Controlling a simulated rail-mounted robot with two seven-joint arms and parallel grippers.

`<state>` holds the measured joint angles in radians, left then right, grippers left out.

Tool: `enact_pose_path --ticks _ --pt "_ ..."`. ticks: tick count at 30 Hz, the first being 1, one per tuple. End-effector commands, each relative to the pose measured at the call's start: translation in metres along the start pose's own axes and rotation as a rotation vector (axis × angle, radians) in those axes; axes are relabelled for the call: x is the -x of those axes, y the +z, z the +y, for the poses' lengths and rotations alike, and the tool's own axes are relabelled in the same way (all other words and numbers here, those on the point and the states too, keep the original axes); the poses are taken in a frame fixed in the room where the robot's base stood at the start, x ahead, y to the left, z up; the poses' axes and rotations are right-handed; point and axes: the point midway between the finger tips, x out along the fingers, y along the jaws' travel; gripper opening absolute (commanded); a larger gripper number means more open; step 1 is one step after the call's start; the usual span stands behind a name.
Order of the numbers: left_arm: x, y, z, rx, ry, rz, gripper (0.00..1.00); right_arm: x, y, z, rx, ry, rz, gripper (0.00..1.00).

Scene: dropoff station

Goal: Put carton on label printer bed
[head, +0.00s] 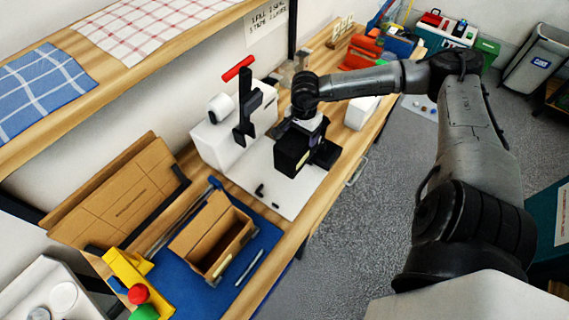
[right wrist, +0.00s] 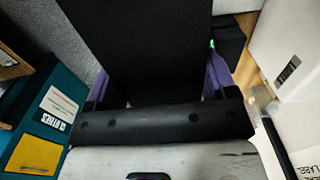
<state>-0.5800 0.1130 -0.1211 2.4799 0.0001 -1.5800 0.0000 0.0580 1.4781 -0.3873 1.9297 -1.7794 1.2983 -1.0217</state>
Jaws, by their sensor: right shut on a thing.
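The carton (head: 290,153) is a black box with a small yellowish patch, seen in the head view. My right gripper (head: 309,135) is shut on it from above. In the right wrist view the carton (right wrist: 155,45) fills the upper middle between purple-edged fingers. The carton is over the white label printer bed (head: 285,202); I cannot tell whether its underside touches the bed. The white label printer (head: 220,145), with a black upright and red handle, stands just left of the carton. My left gripper is not in view.
An open cardboard box (head: 212,240) stands on a blue mat (head: 262,240) nearer the front. Small black pieces (head: 260,189) lie on the bed's near part. A white box (head: 361,112) and an orange-red container (head: 362,52) stand farther along the bench. A shelf runs above at left.

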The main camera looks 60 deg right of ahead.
Motion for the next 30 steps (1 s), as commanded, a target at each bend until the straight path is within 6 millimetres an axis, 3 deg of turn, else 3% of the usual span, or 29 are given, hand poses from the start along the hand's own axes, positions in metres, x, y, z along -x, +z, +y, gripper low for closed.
enact_pose_path --ticks 6,12,22,30 --pt "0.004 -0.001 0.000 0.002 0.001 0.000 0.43 -0.020 0.037 -0.007 0.001 -0.002 -0.008 0.38" --pt "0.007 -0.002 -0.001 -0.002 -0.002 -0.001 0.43 -0.035 0.059 -0.011 0.001 -0.001 -0.003 0.38" --pt "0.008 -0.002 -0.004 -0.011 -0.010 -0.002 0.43 -0.046 0.068 -0.013 0.000 0.001 0.000 0.38" --pt "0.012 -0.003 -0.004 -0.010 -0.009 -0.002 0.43 -0.077 0.068 -0.012 0.000 0.002 -0.001 0.38"
